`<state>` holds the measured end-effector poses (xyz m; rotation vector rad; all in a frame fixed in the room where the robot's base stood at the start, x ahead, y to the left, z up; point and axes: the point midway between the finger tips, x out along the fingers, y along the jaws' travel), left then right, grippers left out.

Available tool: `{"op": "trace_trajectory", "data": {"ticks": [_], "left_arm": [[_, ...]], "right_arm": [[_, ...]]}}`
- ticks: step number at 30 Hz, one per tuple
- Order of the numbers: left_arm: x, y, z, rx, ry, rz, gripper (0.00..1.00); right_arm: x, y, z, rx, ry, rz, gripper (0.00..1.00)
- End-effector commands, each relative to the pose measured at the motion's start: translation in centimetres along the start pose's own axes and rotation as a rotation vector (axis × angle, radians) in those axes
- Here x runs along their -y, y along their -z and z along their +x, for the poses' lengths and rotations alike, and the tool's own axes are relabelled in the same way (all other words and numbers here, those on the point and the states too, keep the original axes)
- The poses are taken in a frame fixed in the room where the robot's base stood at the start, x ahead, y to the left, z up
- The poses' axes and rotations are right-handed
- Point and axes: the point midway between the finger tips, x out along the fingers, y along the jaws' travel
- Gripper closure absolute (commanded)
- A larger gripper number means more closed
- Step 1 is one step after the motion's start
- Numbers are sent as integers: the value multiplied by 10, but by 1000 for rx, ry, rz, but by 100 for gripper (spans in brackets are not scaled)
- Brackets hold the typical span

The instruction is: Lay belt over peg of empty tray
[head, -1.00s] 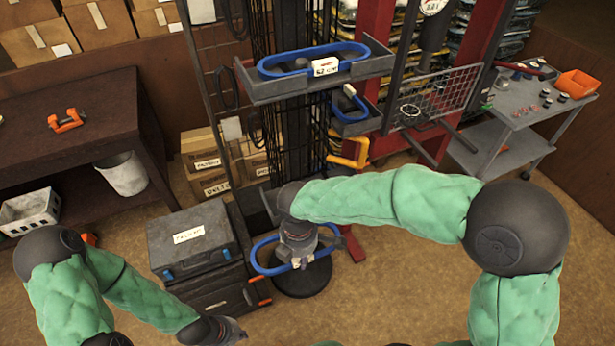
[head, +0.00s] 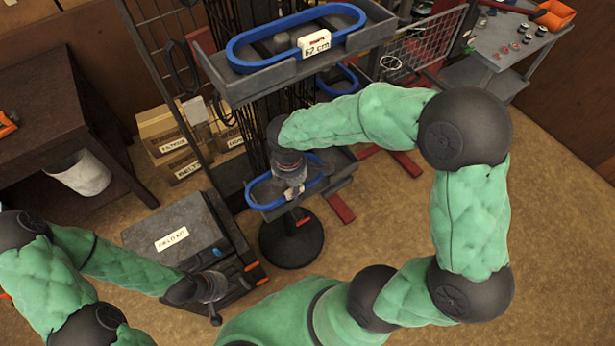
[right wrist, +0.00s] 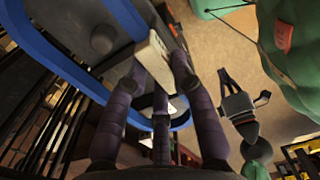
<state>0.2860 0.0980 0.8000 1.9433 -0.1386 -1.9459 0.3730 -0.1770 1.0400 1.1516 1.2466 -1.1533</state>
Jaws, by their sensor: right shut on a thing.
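My right gripper (head: 290,172) reaches down over the low grey tray (head: 342,178) and is shut on the white tag of a blue belt (head: 262,192). In the right wrist view the fingers pinch the tag (right wrist: 153,58), and the belt (right wrist: 45,55) curves around a grey peg (right wrist: 103,38) in the tray. The belt loop is over the tray; whether it rests on the tray floor I cannot tell. My left gripper (head: 212,292) is empty beside the black case, with its fingers apart in the right wrist view (right wrist: 242,95).
The upper tray (head: 225,85) holds a blue belt with a "62 cm" tag (head: 314,43). Another blue belt (head: 340,80) is on a tray behind it. The black case (head: 185,235) and a round black stand base (head: 290,240) stand below.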

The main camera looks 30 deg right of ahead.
Motion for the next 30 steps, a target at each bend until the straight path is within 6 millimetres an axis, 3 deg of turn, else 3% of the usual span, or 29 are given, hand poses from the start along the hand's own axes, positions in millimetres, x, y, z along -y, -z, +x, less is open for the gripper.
{"op": "trace_trajectory", "data": {"ticks": [6, 14, 20, 30], "left_arm": [[1, 0, 4, -1, 0, 0, 100], [2, 1, 5, -1, 0, 0, 100], [3, 1, 9, -1, 0, 0, 100], [3, 1, 9, -1, 0, 0, 100]], "right_arm": [[-9, -33, 18, 1, 1, 2, 100], [-13, -47, 25, 0, 0, 2, 100], [-18, -67, 43, 0, 2, 2, 100], [-20, -70, 46, 1, 0, -2, 100]]}}
